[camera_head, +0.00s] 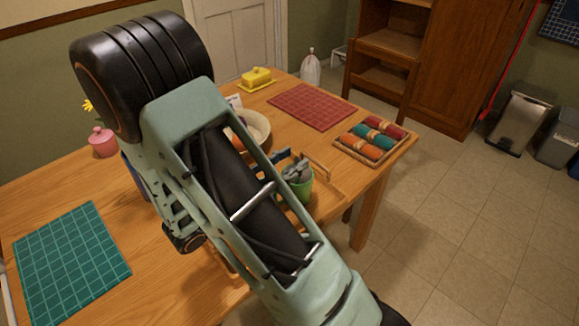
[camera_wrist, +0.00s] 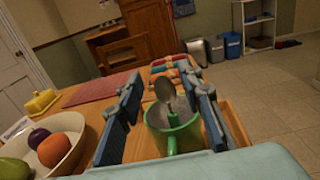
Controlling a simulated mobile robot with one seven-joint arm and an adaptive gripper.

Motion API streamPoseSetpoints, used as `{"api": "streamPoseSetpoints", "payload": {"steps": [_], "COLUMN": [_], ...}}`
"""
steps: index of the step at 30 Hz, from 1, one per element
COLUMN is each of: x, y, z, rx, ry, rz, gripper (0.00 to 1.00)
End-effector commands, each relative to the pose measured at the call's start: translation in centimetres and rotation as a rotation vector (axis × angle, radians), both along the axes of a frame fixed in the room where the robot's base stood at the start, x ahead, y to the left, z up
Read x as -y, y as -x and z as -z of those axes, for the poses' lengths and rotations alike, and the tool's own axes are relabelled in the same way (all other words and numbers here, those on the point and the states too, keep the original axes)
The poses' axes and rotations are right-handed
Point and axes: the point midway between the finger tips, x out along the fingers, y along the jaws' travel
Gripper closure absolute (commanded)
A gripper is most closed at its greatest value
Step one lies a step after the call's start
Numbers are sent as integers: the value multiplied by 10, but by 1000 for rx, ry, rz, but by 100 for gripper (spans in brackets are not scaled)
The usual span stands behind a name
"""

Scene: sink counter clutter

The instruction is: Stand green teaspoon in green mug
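The green mug (camera_wrist: 172,137) stands upright between my finger pads in the wrist view, its handle toward the camera. It also shows in the head view (camera_head: 297,190), beside my forearm. A spoon (camera_wrist: 165,89) stands in the mug with its greyish bowl up above the rim. No finger visibly touches the spoon.
A wooden tray (camera_head: 328,191) lies around the mug's area near the table edge. A cream bowl of fruit (camera_wrist: 78,160) is at the left. A box of coloured rolls (camera_head: 345,149), red mat (camera_head: 312,106) and yellow butter dish (camera_head: 257,78) lie beyond. A green mat (camera_head: 70,255) lies at left.

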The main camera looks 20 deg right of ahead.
Motion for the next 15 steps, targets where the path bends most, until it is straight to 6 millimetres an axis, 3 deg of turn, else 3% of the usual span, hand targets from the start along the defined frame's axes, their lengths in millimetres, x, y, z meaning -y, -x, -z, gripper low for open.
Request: {"api": "streamPoseSetpoints", "payload": {"steps": [9, 15], "x": [0, 0], "y": [0, 0], "z": [-52, -73], "rx": [5, 3], "ry": [-2, -1], "rz": [0, 1], "gripper": [66, 66]}}
